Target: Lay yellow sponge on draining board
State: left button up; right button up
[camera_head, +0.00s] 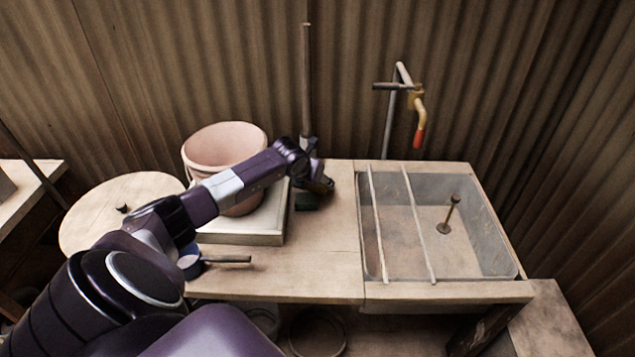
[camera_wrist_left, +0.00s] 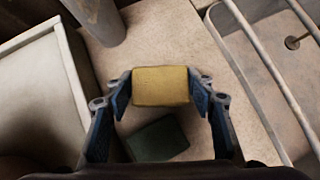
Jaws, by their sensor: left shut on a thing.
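My left gripper (camera_head: 322,186) is over the wooden counter between the pale tray and the sink. In the left wrist view its blue-padded fingers (camera_wrist_left: 160,95) are closed on the two sides of the yellow sponge (camera_wrist_left: 160,86), a rounded block. The sponge is held above the counter; in the head view the gripper mostly hides it. A dark green block (camera_head: 306,201) lies on the counter below, and it also shows in the wrist view (camera_wrist_left: 157,140). I cannot tell for sure which surface is the draining board. My right gripper is not in view.
The sink (camera_head: 478,240) has two thin rods (camera_head: 415,225) across it and a plug on a stem (camera_head: 447,215) inside. A tap (camera_head: 415,105) stands behind. A pink pot (camera_head: 222,146) stands on the pale tray (camera_head: 265,238). The counter's front middle (camera_head: 325,260) is clear.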

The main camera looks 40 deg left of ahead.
pick_arm(q)
jog(key=shift+f, duration=0.75)
jog(key=shift+f, duration=0.2)
jog(key=o, duration=1)
jog(key=shift+r, duration=0.1)
jog(key=shift+r, duration=0.15)
jog(key=shift+s+r, duration=0.25)
jog(key=shift+r, duration=0.15)
jog(key=v, duration=1.1)
jog(key=shift+s+d+b, duration=0.1)
jog(key=shift+d+b, duration=0.05)
jog(key=shift+b, duration=0.15)
